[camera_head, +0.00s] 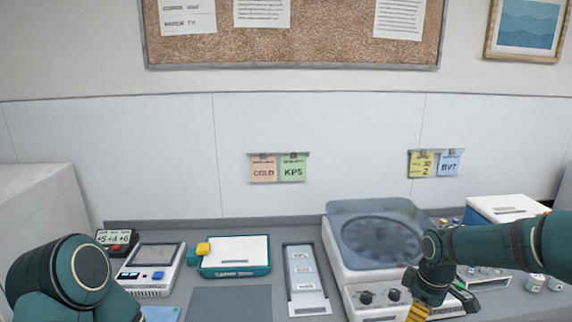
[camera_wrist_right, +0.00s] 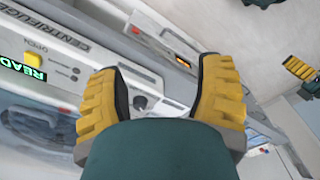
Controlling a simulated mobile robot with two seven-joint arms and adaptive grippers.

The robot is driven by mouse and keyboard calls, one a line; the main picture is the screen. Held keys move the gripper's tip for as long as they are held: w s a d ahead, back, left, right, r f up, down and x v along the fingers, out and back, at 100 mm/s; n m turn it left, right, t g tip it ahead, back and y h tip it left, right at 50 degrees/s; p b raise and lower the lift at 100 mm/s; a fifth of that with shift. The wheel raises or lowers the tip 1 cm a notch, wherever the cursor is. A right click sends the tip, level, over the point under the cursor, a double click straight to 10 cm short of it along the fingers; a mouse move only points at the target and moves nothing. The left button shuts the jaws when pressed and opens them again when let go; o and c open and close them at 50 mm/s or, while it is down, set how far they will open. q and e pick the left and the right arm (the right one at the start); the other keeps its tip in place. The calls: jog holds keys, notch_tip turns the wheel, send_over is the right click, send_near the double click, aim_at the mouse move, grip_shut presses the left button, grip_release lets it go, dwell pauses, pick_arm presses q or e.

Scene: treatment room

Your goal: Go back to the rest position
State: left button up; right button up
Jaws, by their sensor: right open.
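My right gripper (camera_head: 418,312) hangs at the bottom of the head view, in front of the centrifuge's right corner, with its tips partly cut off. In the right wrist view its two yellow ribbed fingers (camera_wrist_right: 158,95) stand wide apart with nothing held between them. My left arm shows at the lower left of the head view, but its gripper is out of that frame. A yellow ribbed finger like mine (camera_wrist_right: 300,70) shows at the right edge of the wrist view. It looks like part of my left gripper, and its opening cannot be told.
The white centrifuge (camera_head: 345,270) stands on the bench with its clear lid down; its display (camera_wrist_right: 22,67) reads READY. Left of it are a pale labelled strip (camera_head: 306,282), a teal-edged box (camera_head: 235,255) and a small device (camera_head: 150,270). A dark mat (camera_head: 230,302) lies bare.

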jog(key=a+f+m+y+b, duration=0.2)
jog(key=a+f+m, duration=0.1)
jog(key=a+f, duration=0.85)
pick_arm(q)
jog(key=f, duration=0.1)
jog(key=f+b, duration=0.1)
jog(key=f, duration=0.1)
jog(key=f+b, duration=0.1)
jog(key=f, duration=0.1)
jog(key=shift+w+d+f, duration=0.1)
jog(key=shift+w+d, duration=0.05)
jog(key=shift+w, duration=0.15)
pick_arm(e)
jog(key=s+a+f+m+t, duration=0.1)
jog(key=s+a+f+m, duration=0.3)
jog(key=s+f, duration=0.3)
jog(key=s+a+f+m+y, duration=0.1)
jog(key=s+a+f+m, duration=0.3)
jog(key=s+f, duration=0.4)
jog(key=shift+a+f+m+t, duration=0.3)
jog(key=shift+f+t, duration=0.1)
jog(key=shift+f, duration=0.15)
